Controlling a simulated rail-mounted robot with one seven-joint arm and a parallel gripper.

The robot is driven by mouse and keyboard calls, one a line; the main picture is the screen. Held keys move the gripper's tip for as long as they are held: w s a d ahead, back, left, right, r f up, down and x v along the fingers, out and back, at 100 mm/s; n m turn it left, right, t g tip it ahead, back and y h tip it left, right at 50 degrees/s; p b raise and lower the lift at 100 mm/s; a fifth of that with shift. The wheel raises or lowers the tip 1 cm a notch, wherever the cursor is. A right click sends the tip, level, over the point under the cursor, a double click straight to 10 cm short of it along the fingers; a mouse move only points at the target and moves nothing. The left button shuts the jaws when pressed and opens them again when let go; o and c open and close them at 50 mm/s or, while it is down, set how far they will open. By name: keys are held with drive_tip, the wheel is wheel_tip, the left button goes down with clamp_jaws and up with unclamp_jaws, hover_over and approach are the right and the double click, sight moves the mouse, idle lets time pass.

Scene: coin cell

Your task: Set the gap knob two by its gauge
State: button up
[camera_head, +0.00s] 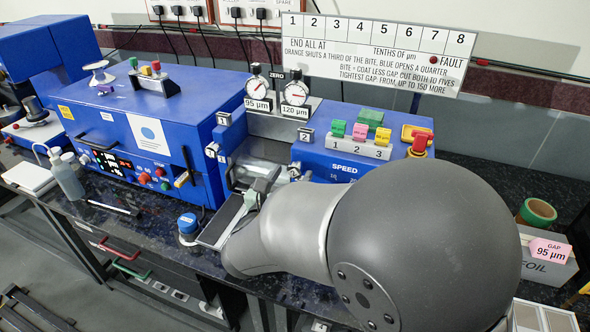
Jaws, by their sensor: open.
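Two round dial gauges stand on a grey bracket at the back of the coating machine. The left gauge (257,84) has a card reading 95 µm below it. The right gauge (295,93) has a card reading 120 µm. Their needles are too small to read. A plate marked 2 (305,136) sits on the right blue housing, and a plate marked 1 (223,118) on the left side. Gap knob two cannot be clearly made out near my arm. My arm covers the machine's right front.
A sign (376,52) about gaps hangs behind. Orange, green and pink pieces stand on the right housing, with a red-topped knob (420,140). A pink GAP 95 µm tag (550,250) is on the FOIL box (540,270). Bottles (66,176) stand at left.

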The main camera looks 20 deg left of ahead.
drive_tip(key=shift+w, duration=0.35)
drive_tip(key=c, duration=1)
drive_tip(key=shift+f, duration=0.1)
drive_tip(key=shift+f+m+b, duration=0.1)
drive_tip(key=shift+m+b, duration=0.2)
drive_tip(key=shift+b, duration=0.4)
